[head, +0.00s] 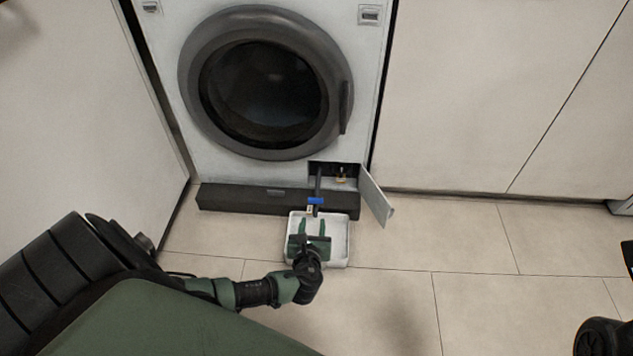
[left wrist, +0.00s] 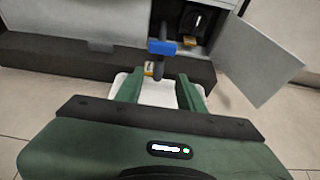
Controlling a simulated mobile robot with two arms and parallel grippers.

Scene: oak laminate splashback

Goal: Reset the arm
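My left gripper (head: 315,226) is low at the front of the washing machine (head: 190,110), over a white tray (head: 341,258) on the floor. In the left wrist view its two green fingers (left wrist: 160,90) are spread apart with nothing between them. A dark drain hose (head: 318,182) with a blue clip (head: 315,200) hangs from the open filter compartment (head: 345,172) towards the tray; the clip also shows in the left wrist view (left wrist: 162,47). The hose end is just beyond the fingertips. My right gripper is not clearly visible; only part of my right arm shows at the right edge.
The small filter flap (head: 376,197) stands open to the right of the compartment. A dark plinth (head: 240,199) runs along the machine's base. White cabinet fronts (head: 480,90) stand to the right. The tiled floor (head: 470,290) to the right of the tray is clear.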

